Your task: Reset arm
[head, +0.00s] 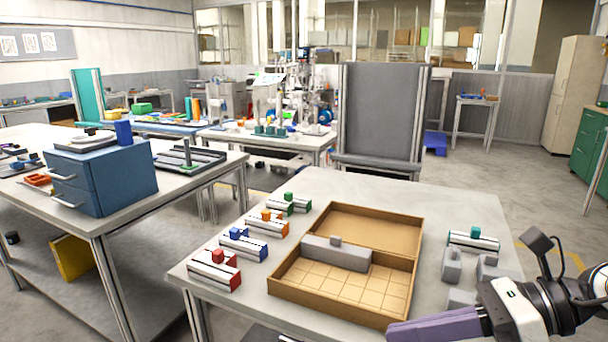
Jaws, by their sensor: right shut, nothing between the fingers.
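My right gripper (392,331) is at the lower right, its purple-grey fingers pointing left. It is shut and empty, near the front right corner of the tan tray. The arm comes in from the right edge, partly over the light table (455,200). My left gripper is out of view. The tan two-part tray (372,216) lies on the table, with a grey block (335,254) resting over its middle.
Small rail pieces with red (215,268), blue (243,244), orange (268,224) and green (289,203) knobs line the tray's left. A teal-knobbed piece (473,240) and grey blocks (452,263) stand right, near my arm. The table's back is clear.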

